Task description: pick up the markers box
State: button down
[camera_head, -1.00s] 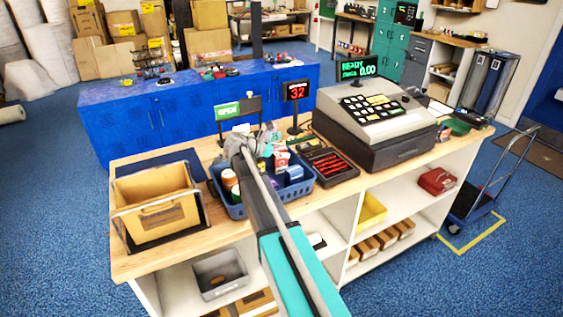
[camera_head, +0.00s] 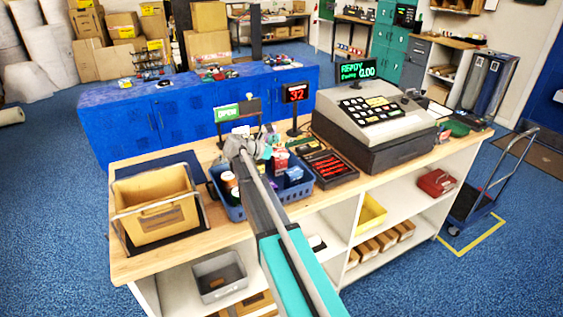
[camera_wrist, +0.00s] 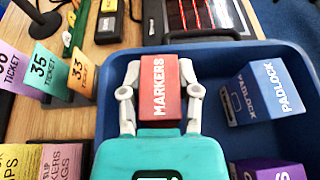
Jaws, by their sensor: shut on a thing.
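The markers box (camera_wrist: 159,85) is red with white lettering reading MARKERS. It is between the two fingers of my gripper (camera_wrist: 160,95) in the wrist view, and the fingers press on its sides. It is over the blue basket (camera_wrist: 215,52); whether its bottom touches the basket floor cannot be told. In the head view my gripper (camera_head: 245,145) is over the basket (camera_head: 235,212), and my arm hides part of the contents.
A blue padlock box (camera_wrist: 262,92) and a purple box (camera_wrist: 268,170) stand in the basket. Numbered tickets (camera_wrist: 42,70) stand to its left. The cash register (camera_head: 375,120) and red-lined tray (camera_head: 330,167) are to the right, and a tan bin (camera_head: 155,205) is to the left.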

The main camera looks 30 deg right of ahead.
jog(key=shift+r, duration=0.15)
notch_tip(320, 180, up, 2)
jog(key=shift+p, duration=1.2)
jog(key=s+r+p, duration=1)
jog(key=s, duration=0.4)
jog(key=shift+d+r+p, duration=0.2)
jog(key=shift+r+p, duration=0.1)
jog(key=shift+r, duration=0.05)
jog(key=w+d+r+p, duration=0.3)
jog(key=d, duration=0.5)
jog(key=w+d+r+p, duration=0.3)
jog(key=d, duration=0.6)
jog(key=shift+w+d+r, duration=0.15)
jog(key=shift+w+d, duration=0.05)
jog(key=shift+w, duration=0.1)
jog(key=shift+f, duration=0.2)
